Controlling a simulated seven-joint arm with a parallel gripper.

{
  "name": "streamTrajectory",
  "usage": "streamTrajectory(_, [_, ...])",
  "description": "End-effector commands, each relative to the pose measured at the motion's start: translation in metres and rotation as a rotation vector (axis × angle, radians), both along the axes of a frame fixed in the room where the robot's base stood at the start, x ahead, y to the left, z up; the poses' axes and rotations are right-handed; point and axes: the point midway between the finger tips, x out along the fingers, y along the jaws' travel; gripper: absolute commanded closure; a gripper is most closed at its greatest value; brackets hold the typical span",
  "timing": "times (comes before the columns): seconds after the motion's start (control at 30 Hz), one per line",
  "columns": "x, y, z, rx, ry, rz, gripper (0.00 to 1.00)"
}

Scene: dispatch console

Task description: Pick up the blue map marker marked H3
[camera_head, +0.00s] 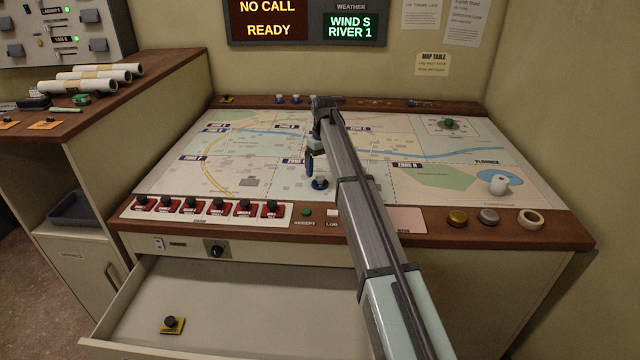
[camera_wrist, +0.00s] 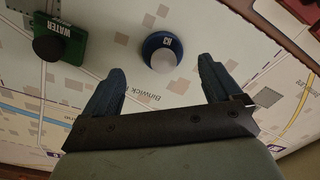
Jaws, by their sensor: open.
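A round blue map marker (camera_head: 320,184) with a pale top stands on the map table in front of my gripper (camera_head: 310,168). In the wrist view the blue marker (camera_wrist: 153,42) shows a small label that is too small to read surely. My gripper (camera_wrist: 162,68) is open and empty. Its two blue fingers are spread, with the marker ahead of the gap between them, apart from both. The fingertips in the head view are small and partly hard to make out.
A green block labelled WATER (camera_wrist: 66,48) with a black knob stands left of the marker in the wrist view. Red knobbed blocks (camera_head: 191,205) line the front edge. A drawer (camera_head: 240,300) is open in front.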

Motion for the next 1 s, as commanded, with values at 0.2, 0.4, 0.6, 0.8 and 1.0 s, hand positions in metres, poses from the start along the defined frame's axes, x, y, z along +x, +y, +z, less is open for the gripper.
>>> streamTrajectory(0.2, [-0.002,0.003,-0.023,-0.001,0.001,0.000,0.08])
streamTrajectory(0.4, [-0.003,0.004,-0.046,0.001,-0.001,-0.002,0.08])
streamTrajectory(0.6, [-0.002,0.005,-0.049,0.002,-0.002,-0.002,0.08])
streamTrajectory(0.8, [-0.002,0.005,-0.049,0.001,-0.002,-0.002,0.22])
streamTrajectory(1.0, [-0.002,0.005,-0.049,0.001,-0.002,-0.002,0.41])
